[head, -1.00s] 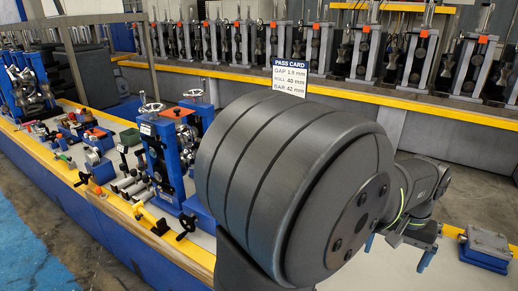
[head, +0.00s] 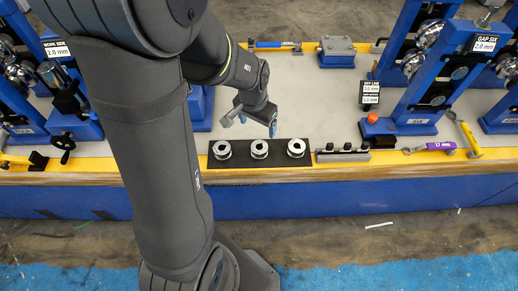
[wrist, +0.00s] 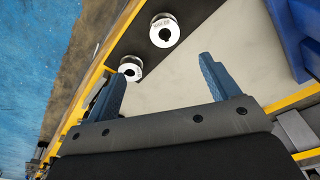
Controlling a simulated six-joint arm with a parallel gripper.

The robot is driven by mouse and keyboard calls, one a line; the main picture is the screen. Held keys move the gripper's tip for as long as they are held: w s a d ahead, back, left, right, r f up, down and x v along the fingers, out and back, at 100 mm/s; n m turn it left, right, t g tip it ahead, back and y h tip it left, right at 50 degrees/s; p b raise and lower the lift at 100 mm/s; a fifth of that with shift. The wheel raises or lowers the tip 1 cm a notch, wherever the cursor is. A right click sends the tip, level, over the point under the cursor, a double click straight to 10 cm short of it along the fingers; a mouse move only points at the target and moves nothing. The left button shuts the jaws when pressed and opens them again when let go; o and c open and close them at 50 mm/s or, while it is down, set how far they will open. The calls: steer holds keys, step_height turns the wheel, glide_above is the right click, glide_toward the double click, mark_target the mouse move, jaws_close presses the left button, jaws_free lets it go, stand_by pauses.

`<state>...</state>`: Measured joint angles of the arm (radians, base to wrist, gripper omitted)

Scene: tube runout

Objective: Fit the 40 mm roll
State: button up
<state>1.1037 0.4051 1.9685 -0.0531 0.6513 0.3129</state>
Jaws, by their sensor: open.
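Three silver rolls with dark centre holes lie in a row on a black mat (head: 240,163): a left roll (head: 222,156), a middle roll (head: 259,155) and a right roll (head: 297,154). I cannot read any size on them, so I cannot tell which is 40 mm. In the wrist view my gripper (wrist: 158,78) shows two rolls, one (wrist: 154,32) past the fingertips and another (wrist: 137,64) near the left fingertip. Neither is between the fingers.
A blue stand (head: 437,75) tagged "GAP SIX 2.0 mm" stands at right. A rack with black knobs (head: 343,156) sits beside the mat. A purple 17 mm spanner (head: 430,147) lies at the front edge. A blue block (head: 337,48) is at the back. Bare grey bench lies between.

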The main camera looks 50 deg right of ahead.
glide_above(259, 145)
steer(key=s+a, duration=0.2)
step_height(259, 145, down, 11)
steer(key=shift+d+f, duration=0.1)
steer(key=shift+f, duration=0.1)
steer(key=shift+w+d+f, duration=0.15)
steer(key=shift+f, duration=0.75)
steer(key=shift+w+d+f, duration=0.2)
steer(key=shift+f, duration=0.65)
steer(key=shift+w+d+f, duration=0.15)
steer(key=shift+f, duration=0.75)
steer(key=c, duration=1.4)
steer(key=shift+r, duration=0.1)
steer(key=shift+r, duration=0.7)
steer(key=r, duration=0.3)
steer(key=shift+s, duration=0.4)
steer(key=s+r, duration=0.2)
steer(key=s, duration=0.1)
steer(key=s+r, duration=0.2)
steer(key=s, duration=0.2)
steer(key=s+r, duration=0.2)
steer(key=s, duration=0.2)
steer(key=shift+a+r, duration=0.25)
steer(key=shift+a, duration=0.05)
